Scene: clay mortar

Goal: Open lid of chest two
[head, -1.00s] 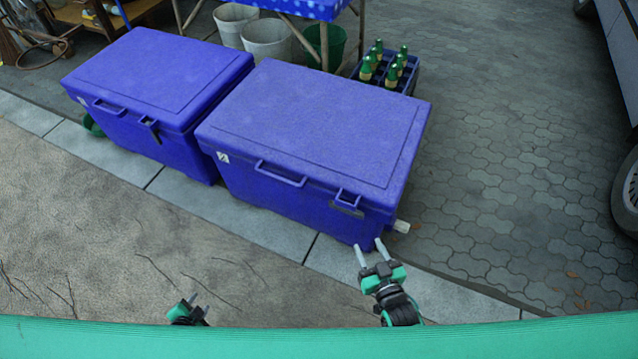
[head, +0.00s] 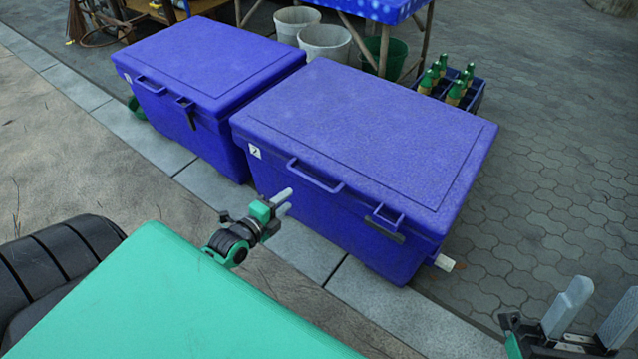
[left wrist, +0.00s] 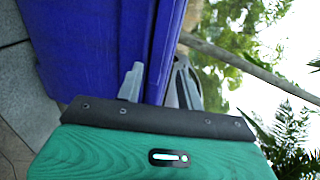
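Two blue chests stand side by side with lids shut. The nearer right chest (head: 330,215) has a small white label (head: 254,151) whose mark looks like a 2. Its lid (head: 370,125) has a front handle (head: 315,178) and a smaller loop with a dark latch (head: 386,226) near the right corner. My left gripper (head: 284,202) is in front of this chest's left part, below the handle, empty. In the left wrist view its fingers (left wrist: 157,82) are spread, with a blue chest wall (left wrist: 95,45) beyond. My right gripper (head: 592,312) is open and empty at lower right.
The other blue chest (head: 205,75) stands close on the left. Buckets (head: 325,42), a blue-covered table (head: 385,8) and a bottle crate (head: 468,95) are behind. A pale spout (head: 443,262) sticks out low at the right. Paving (head: 560,180) on the right is clear.

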